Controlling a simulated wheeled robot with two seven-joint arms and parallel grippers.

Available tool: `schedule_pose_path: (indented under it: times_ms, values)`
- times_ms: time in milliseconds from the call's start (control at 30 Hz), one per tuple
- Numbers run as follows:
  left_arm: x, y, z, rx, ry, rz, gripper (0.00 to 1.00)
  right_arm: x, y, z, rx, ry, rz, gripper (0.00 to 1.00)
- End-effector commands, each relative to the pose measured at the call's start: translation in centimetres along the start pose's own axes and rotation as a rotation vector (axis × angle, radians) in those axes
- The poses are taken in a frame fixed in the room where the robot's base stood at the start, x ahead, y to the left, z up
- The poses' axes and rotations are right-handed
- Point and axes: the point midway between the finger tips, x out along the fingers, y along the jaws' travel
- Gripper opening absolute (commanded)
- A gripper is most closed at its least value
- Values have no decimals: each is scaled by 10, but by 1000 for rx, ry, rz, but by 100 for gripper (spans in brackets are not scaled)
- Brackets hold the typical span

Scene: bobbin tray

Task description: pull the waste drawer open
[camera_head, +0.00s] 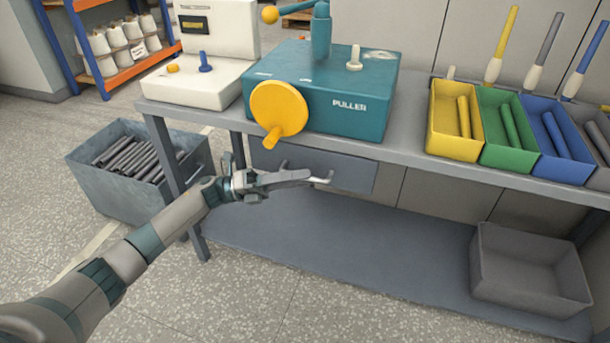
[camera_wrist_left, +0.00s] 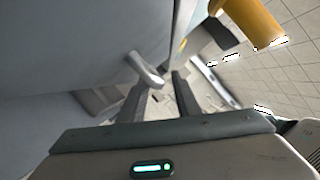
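The waste drawer (camera_head: 352,174) is a grey box front under the bench top, below the teal puller. Its pale handle (camera_head: 323,181) sticks out from the front. In the left wrist view the handle (camera_wrist_left: 146,70) shows as a bent bar on the grey drawer front (camera_wrist_left: 90,45). My left gripper (camera_head: 312,177) reaches in from the left, in front of the drawer. Its two dark fingers (camera_wrist_left: 160,88) are apart, with the handle's end close to their tips. I cannot tell whether they touch it. My right gripper is not in view.
The teal puller (camera_head: 345,100) with a yellow wheel (camera_head: 279,110) stands on the bench above. A bin of dark rods (camera_head: 115,190) stands on the floor at left, beside the bench leg. Coloured trays (camera_head: 452,150) line the right. A grey crate (camera_head: 530,285) sits on the lower shelf.

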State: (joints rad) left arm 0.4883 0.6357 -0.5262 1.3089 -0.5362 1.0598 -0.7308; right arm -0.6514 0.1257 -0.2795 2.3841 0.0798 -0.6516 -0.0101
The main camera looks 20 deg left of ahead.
Motion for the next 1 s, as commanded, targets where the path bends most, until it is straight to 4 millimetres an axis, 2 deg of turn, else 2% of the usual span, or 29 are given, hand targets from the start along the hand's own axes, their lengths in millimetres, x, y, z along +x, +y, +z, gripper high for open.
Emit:
schedule_pose_path:
  times_ms: [200,500,533,633,667,1000]
  values:
    - [14,0,0,0,-1,-1,30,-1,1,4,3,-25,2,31]
    - [15,0,0,0,0,0,30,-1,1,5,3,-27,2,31]
    - [15,0,0,0,0,0,27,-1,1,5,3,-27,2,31]
    - [15,0,0,0,0,0,3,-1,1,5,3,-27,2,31]
    - [15,0,0,0,0,0,0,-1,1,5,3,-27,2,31]
    - [14,-2,-2,-1,0,1,0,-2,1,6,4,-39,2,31]
